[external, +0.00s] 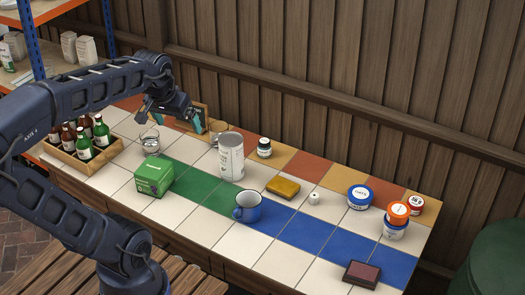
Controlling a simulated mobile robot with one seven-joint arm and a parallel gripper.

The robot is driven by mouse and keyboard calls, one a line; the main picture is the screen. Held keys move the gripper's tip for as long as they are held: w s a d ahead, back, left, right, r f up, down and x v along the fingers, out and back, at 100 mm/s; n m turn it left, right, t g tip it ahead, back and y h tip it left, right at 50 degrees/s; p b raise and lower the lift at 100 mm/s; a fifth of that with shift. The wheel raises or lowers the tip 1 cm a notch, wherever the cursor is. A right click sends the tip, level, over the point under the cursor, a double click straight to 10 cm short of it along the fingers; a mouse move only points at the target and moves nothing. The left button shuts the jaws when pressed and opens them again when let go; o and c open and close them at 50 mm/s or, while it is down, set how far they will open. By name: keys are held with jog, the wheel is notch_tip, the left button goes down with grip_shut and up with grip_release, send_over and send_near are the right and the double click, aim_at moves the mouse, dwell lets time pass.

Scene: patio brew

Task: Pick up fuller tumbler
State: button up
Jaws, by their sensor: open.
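A clear glass tumbler (149,141) stands on the white tiles near the left end of the counter. It looks mostly clear, and its fill level is too small to tell. A second glass tumbler (217,132) with a brownish tint stands further right, behind the white can and partly hidden by it. I cannot tell how full it is. My gripper (168,118) is open and empty. It hangs above the counter, between the two tumblers in the picture and nearer the clear one.
A wooden crate of bottles (73,161) stands at left. A green box (153,177), white can (231,158), blue mug (248,207) and yellow sponge-like block (283,188) stand nearby. Several jars, including a blue-lidded one (360,196), are at right. A wooden fence runs behind.

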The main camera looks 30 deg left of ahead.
jog(key=w+a+f+n+g, duration=0.1)
jog(key=w+a+n, duration=0.1)
jog(key=w+a, duration=0.3)
jog(key=w+a+n, duration=0.2)
jog(key=w+a, duration=0.1)
jog(key=w, duration=0.4)
jog(key=n+g, duration=0.3)
jog(key=n, duration=0.7)
send_over(150, 139)
jog(key=s+d, duration=0.2)
jog(key=d, duration=0.1)
notch_tip(150, 139, down, 29)
jog(key=shift+s+a+f, duration=0.1)
jog(key=shift+a+f, duration=0.05)
jog(key=shift+f, duration=2.55)
jog(key=shift+s+a+f, duration=0.1)
jog(key=shift+f, duration=2.55)
jog(key=c, duration=1.3)
jog(key=shift+c, duration=0.5)
jog(key=shift+w+r, duration=0.1)
jog(key=shift+r, duration=0.15)
